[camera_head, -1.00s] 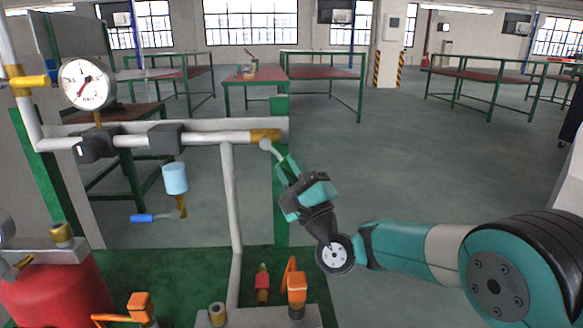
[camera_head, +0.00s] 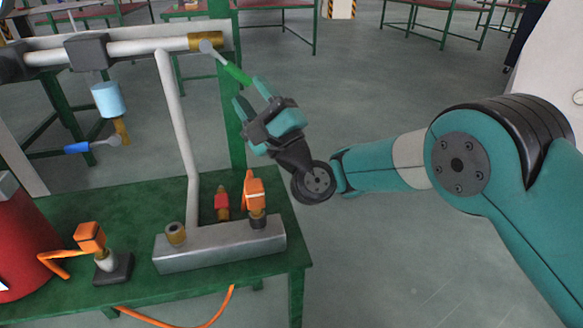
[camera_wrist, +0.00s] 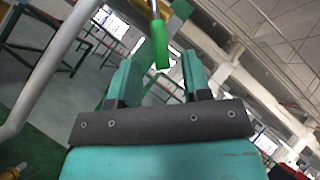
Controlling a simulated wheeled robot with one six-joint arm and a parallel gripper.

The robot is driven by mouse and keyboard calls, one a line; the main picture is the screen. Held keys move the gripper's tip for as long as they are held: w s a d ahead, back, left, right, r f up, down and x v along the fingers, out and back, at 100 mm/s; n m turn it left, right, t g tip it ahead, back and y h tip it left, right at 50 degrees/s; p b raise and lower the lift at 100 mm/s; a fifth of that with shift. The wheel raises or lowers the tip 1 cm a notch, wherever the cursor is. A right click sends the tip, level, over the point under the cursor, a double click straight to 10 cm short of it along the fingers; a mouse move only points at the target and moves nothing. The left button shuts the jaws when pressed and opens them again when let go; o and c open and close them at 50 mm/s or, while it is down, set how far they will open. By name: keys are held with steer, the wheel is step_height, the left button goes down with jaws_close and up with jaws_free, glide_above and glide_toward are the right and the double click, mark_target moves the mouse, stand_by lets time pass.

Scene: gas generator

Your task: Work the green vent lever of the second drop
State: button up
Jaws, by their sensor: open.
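The green vent lever (camera_head: 237,73) sticks out down and to the right from the brass end fitting (camera_head: 206,41) of the horizontal pipe. Its grey shank joins the fitting. My gripper (camera_head: 251,92) is open, with its fingertips at the lever's lower end in the head view. In the wrist view the green lever grip (camera_wrist: 159,44) hangs between and just beyond the two teal fingers of my gripper (camera_wrist: 158,72). I cannot tell whether either finger touches it.
A blue-handled lever (camera_head: 88,146) hangs under the pipe at left. Below, a green table (camera_head: 110,220) carries a grey manifold block (camera_head: 220,244) with brass, red and orange fittings. A red cylinder (camera_head: 20,235) stands at far left. The floor to the right is clear.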

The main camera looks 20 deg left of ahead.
steer(key=b+v, duration=1.2)
steer(key=b, duration=0.9)
steer(key=shift+d, duration=0.15)
